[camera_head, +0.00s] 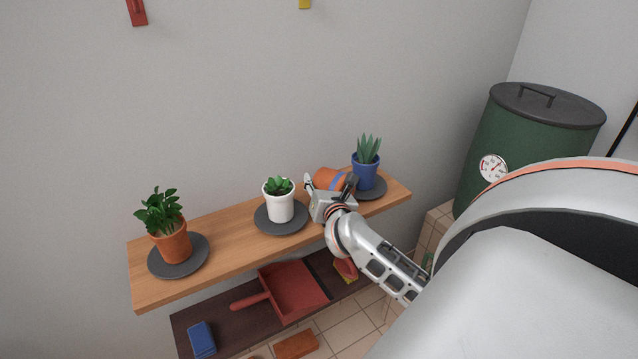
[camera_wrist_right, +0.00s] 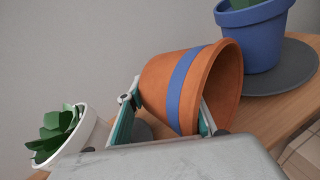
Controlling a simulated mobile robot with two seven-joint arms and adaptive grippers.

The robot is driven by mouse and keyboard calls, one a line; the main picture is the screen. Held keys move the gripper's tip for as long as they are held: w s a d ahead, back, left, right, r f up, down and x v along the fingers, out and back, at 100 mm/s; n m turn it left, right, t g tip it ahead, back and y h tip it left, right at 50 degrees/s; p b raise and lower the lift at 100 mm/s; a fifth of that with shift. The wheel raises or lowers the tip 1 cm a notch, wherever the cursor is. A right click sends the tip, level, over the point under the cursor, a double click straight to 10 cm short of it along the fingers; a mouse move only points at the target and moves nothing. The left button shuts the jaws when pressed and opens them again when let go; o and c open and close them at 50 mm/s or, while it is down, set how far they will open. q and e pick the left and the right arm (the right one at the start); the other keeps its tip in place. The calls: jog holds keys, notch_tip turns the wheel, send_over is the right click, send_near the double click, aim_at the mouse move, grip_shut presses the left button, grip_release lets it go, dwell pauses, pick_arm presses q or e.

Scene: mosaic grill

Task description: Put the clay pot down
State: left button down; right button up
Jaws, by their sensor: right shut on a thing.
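The clay pot (camera_wrist_right: 160,82) is orange terracotta with a blue band. In the wrist view it lies tilted on its side, its open mouth toward the right, with a finger on either side of it. In the head view the clay pot (camera_head: 328,178) is at the shelf's back, between the white pot and the blue pot. My right gripper (camera_head: 330,186) is shut on it; it also shows in the wrist view (camera_wrist_right: 168,118). Whether the pot touches the wooden shelf (camera_head: 225,237) is hidden by the gripper. My left gripper is not in view.
A white potted plant (camera_head: 279,205) stands close on the left and a blue potted plant (camera_head: 366,171) close on the right, both on dark saucers. Another terracotta plant (camera_head: 172,240) stands at the far left. A red dustpan (camera_head: 296,291) lies on the lower shelf.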

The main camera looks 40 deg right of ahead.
jog(key=o, duration=1.3)
jog(key=shift+o, duration=0.2)
jog(key=shift+r, duration=0.1)
jog(key=v, duration=1.2)
